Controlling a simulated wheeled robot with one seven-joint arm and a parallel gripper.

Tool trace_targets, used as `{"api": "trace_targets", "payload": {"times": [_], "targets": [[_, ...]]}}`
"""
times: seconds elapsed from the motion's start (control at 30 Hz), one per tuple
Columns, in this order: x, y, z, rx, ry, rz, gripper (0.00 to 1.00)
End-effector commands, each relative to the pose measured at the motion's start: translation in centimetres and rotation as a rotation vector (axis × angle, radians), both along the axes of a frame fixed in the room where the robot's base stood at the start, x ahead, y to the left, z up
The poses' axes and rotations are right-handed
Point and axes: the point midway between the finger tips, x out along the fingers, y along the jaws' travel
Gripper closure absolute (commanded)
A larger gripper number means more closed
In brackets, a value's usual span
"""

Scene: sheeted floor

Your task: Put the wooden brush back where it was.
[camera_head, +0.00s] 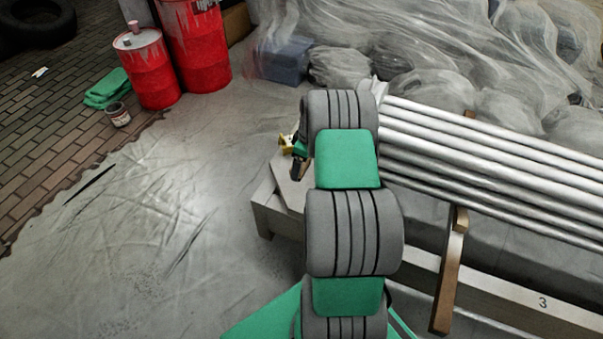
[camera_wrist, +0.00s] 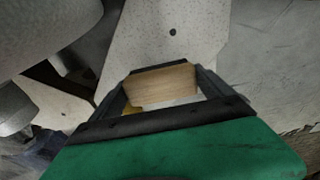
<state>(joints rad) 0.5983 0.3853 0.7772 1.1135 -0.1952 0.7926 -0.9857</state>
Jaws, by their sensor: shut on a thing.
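The wooden brush (camera_wrist: 165,82) shows in the wrist view as a pale wooden block between the two dark fingers of my gripper (camera_wrist: 163,90). My gripper is shut on it. Its underside and any bristles are mostly hidden. In the head view my gripper (camera_head: 299,160) is partly hidden behind my own arm, above the left end of a pale bench. A small yellow patch (camera_head: 286,144) shows beside it; I cannot tell what it belongs to. I cannot tell whether the brush touches the surface below.
Metal pipes (camera_head: 490,150) lie along the bench (camera_head: 500,300) at right. Red drums (camera_head: 152,72), a paint can (camera_head: 118,115) and a green cloth (camera_head: 107,88) stand at upper left. The sheeted floor (camera_head: 150,240) at left is mostly clear.

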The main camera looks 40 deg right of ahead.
Motion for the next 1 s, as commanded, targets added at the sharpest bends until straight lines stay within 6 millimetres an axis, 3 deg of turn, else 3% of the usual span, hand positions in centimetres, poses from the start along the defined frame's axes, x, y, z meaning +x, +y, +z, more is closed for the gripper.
{"api": "trace_targets", "payload": {"times": [0.2,0.6,0.63,0.73,1.0], "targets": [[0.7,0.0,-3.6,0.0,-0.001,0.0,0.47],[0.6,0.0,-4.0,-0.001,-0.002,0.0,0.47],[0.6,0.0,-3.9,0.0,-0.001,0.0,0.07],[0.6,0.0,-3.9,0.0,-0.001,0.0,0.0],[0.6,-0.1,-3.4,-0.001,-0.002,0.0,0.0]]}}
